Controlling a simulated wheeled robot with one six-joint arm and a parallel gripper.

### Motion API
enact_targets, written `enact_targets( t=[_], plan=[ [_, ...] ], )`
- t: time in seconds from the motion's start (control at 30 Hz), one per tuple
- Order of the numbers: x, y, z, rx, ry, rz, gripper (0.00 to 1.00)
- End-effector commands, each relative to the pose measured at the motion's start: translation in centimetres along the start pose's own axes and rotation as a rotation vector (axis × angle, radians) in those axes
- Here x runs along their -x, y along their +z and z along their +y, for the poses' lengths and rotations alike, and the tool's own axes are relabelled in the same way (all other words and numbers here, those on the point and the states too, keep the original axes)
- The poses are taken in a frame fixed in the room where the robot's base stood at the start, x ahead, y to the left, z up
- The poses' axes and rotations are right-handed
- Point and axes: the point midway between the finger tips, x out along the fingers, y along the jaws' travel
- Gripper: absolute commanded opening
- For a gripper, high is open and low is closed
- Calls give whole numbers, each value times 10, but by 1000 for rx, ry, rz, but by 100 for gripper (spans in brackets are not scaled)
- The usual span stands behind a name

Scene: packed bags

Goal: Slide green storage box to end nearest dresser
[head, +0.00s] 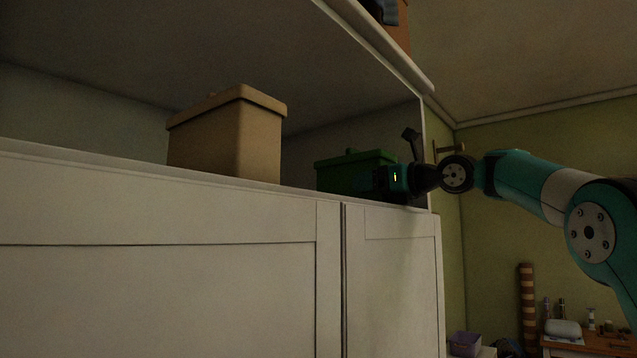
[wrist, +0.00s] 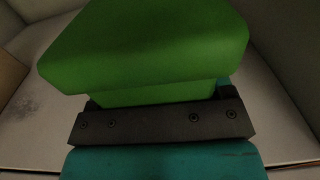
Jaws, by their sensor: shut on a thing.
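The green storage box (head: 347,172) stands upright on the white shelf, near its right end, with its lid on. My gripper (head: 392,181) is at the front right of the box in the head view, and my arm reaches in from the right. In the wrist view the green box (wrist: 150,50) fills the upper middle, with its lid overhanging. My gripper (wrist: 155,122) is shut on the box there, below the lid. The fingertips are hidden by the box. The dresser (head: 590,345) is partly in view at the lower right, past the shelf's right end.
A tan lidded box (head: 232,138) stands on the same shelf to the left, with a gap between it and the green box. The shelf's right side panel (head: 423,140) is close to the green box. White cabinet doors (head: 160,270) lie below the shelf.

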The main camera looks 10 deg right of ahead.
Motion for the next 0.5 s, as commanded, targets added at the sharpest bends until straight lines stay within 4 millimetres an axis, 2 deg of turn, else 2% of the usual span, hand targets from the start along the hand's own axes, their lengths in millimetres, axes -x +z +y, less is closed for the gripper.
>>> enact_targets(
  t=[0.5],
  plan=[
    [0, 2, -28, -1, -1, 0, 61]
  ],
)
